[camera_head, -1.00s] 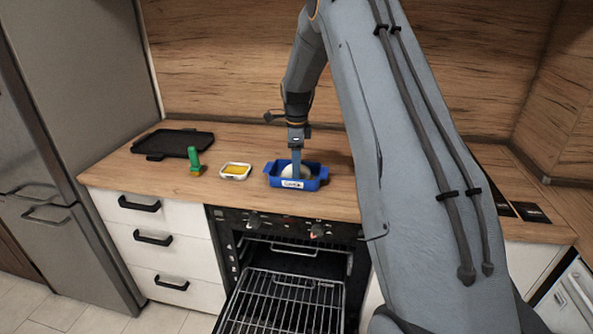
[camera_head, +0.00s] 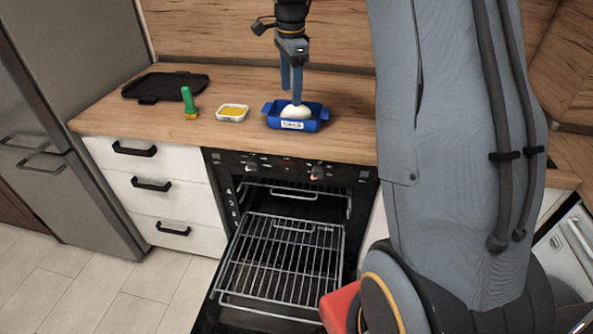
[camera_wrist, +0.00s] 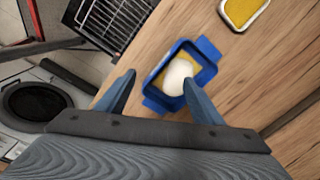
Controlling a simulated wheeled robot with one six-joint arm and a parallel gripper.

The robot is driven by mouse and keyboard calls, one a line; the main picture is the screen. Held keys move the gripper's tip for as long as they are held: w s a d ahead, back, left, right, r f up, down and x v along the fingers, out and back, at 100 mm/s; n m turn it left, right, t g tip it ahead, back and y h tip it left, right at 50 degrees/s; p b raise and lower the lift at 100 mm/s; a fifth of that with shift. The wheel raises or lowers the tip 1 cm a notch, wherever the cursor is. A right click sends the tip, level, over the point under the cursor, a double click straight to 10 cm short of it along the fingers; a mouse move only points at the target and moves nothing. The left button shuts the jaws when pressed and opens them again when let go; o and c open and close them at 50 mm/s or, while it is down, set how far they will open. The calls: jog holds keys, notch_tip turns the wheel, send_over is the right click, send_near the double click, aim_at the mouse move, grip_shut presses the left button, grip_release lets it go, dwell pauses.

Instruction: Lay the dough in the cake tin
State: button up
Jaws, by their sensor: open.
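The white dough (camera_head: 296,112) lies inside the blue cake tin (camera_head: 313,125) on the wooden counter above the oven. In the wrist view the dough (camera_wrist: 177,77) rests in the tin (camera_wrist: 207,48), against a yellow inside floor. My gripper (camera_head: 292,98) is above the tin with its blue fingers pointing down.
A black tray (camera_head: 165,87) lies farther left. Below, the oven is open with its wire rack (camera_head: 282,262) pulled out.

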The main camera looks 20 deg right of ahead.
jog(key=s+a+f+n, duration=0.2)
jog(key=s+n, duration=0.4)
jog(key=s, duration=0.3)
jog(key=s+a+f+n, duration=0.3)
jog(key=s+a+n, duration=0.2)
jog(key=s, duration=0.5)
jog(key=s+a+f+n, duration=0.3)
jog(key=s+n, duration=0.4)
jog(key=s, duration=0.2)
jog(key=shift+s+a+n, duration=0.3)
jog(key=shift+a, duration=0.05)
